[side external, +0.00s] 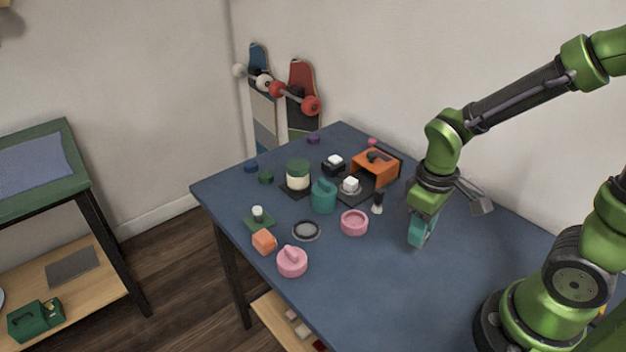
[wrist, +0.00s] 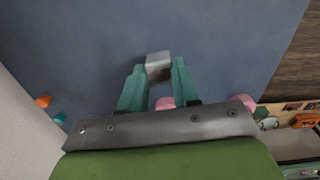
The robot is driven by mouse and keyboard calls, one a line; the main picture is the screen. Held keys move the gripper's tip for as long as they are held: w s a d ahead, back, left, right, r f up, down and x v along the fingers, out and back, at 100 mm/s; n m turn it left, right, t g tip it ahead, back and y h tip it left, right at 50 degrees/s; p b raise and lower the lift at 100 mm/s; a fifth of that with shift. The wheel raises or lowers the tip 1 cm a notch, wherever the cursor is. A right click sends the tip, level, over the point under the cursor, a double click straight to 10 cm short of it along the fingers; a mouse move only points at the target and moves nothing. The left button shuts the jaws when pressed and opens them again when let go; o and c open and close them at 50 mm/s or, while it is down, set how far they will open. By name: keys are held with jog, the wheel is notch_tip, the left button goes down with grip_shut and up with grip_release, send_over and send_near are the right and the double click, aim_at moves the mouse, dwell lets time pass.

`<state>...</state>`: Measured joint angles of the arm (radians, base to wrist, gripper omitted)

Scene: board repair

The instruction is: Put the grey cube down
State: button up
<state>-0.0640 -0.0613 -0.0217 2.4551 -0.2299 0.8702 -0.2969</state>
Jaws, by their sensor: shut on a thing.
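The grey cube (wrist: 158,58) shows in the wrist view between the teal fingertips of my gripper (wrist: 158,70). My gripper is shut on it, and the cube sticks out a little past the fingertips. In the side view my gripper (side external: 420,240) points down over the right part of the blue table (side external: 470,275). The cube cannot be made out there, hidden by the fingers. I cannot tell whether the cube touches the table top.
A pink ring-shaped dish (side external: 354,223), a small dark-and-white brush-like item (side external: 377,202) and an orange housing (side external: 375,165) stand left of my gripper. A teal can (side external: 323,196) and a pink lidded pot (side external: 292,262) are farther left. The table's front right is clear.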

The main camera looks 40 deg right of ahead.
jog(key=shift+a+f, duration=0.1)
jog(key=shift+a, duration=0.1)
jog(key=w+a, duration=0.1)
jog(key=w+a+f, duration=0.1)
jog(key=w+a, duration=0.3)
jog(key=shift+a+f, duration=0.15)
jog(key=shift+f, duration=0.25)
jog(key=shift+m, duration=0.6)
jog(key=w+a, duration=0.1)
jog(key=w, duration=0.4)
jog(key=w+a, duration=0.2)
jog(key=w, duration=0.4)
jog(key=w+a+f, duration=0.1)
jog(key=w, duration=0.5)
jog(key=shift+a+f, duration=0.1)
jog(key=shift+a, duration=0.05)
jog(key=shift+f, duration=1.75)
jog(key=shift+f, duration=0.1)
jog(key=o, duration=1)
